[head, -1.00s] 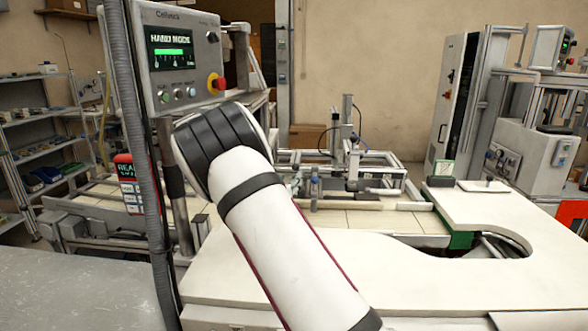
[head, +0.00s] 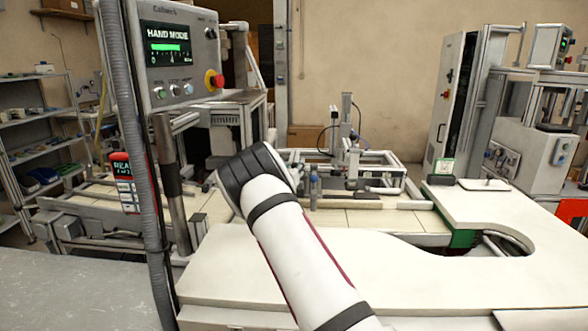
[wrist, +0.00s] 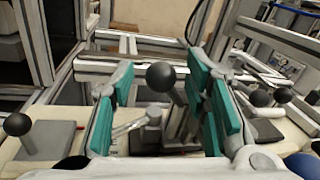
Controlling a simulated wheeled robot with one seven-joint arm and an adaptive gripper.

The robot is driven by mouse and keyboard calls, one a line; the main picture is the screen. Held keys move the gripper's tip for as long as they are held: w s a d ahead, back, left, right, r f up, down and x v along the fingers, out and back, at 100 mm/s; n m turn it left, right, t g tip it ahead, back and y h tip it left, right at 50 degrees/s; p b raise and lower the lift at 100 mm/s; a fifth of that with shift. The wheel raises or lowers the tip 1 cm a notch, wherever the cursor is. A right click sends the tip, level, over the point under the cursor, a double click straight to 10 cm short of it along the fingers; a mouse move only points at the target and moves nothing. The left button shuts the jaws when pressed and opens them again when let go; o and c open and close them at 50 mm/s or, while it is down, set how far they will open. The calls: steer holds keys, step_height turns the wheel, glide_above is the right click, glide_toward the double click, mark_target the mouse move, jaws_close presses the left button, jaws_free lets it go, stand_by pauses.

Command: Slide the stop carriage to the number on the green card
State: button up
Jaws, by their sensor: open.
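In the wrist view my gripper (wrist: 157,88) is open, with teal pads on both fingers. A black ball knob (wrist: 160,75) on a grey post shows between the fingers; I cannot tell its depth or whether it touches them. It appears to belong to the stop carriage, beside a small clamp lever (wrist: 150,118). In the head view my arm hides most of the gripper and the knob.
More black ball knobs stand at left (wrist: 17,124) and right (wrist: 261,98) in the wrist view. A grey bottle-like post (head: 314,187) stands right of my arm. A control panel (head: 172,60) reads HAND MODE. The pale worktop (head: 400,275) is clear in front.

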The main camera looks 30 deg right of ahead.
steer(key=shift+w+d, duration=0.3)
jaws_close()
steer(key=w+a+b, duration=0.2)
steer(key=a, duration=0.1)
steer(key=shift+w+a, duration=0.1)
steer(key=shift+a, duration=0.1)
jaws_free()
stand_by(0.3)
